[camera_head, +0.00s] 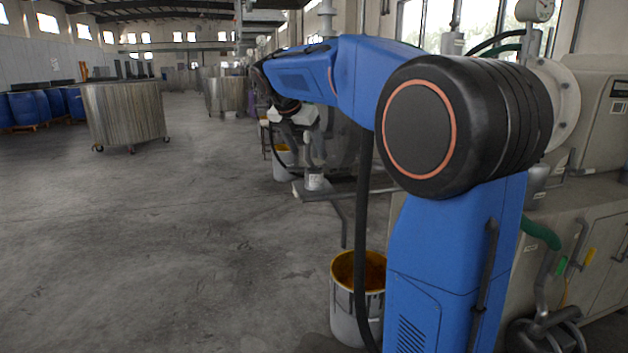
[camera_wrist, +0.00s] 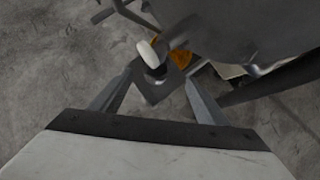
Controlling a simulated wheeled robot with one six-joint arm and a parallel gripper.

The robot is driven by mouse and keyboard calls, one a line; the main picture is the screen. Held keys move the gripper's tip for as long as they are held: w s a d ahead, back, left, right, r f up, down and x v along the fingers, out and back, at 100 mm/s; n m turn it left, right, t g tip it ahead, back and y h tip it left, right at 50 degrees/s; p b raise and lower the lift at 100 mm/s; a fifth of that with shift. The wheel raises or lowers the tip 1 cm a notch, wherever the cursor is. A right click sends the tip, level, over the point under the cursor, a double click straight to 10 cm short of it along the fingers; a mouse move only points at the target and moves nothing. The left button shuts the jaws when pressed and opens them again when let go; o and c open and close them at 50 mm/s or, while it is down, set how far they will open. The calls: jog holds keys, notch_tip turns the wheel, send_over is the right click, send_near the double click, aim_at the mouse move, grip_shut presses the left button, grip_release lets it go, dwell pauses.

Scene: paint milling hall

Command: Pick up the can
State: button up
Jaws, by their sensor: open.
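The can (camera_head: 314,180) is small and pale grey. In the head view it stands upright on a narrow grey shelf (camera_head: 345,191), below a grey machine outlet. My gripper (camera_wrist: 162,75) is open, with its two fingers apart in the wrist view and nothing held between them. In the head view, its pale body shows above and left of the can, and its fingertips are hard to make out. In the wrist view a pale rounded shape (camera_wrist: 148,54) shows near the fingertips; I cannot tell whether it is part of the can.
A dark machine body (camera_wrist: 245,35) fills the upper right of the wrist view. A bucket with orange paint (camera_head: 345,305) stands on the floor near my arm. A large metal vat (camera_head: 125,112) and blue drums (camera_head: 30,107) stand at left.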

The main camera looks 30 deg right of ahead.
aim_at(314, 178)
jog(key=shift+w+x, duration=0.1)
jog(key=shift+x, duration=1.8)
jog(key=shift+w+x, duration=0.15)
jog(key=shift+x, duration=1.8)
jog(key=shift+a, duration=0.25)
jog(key=c, duration=1.2)
jog(key=shift+c, duration=0.5)
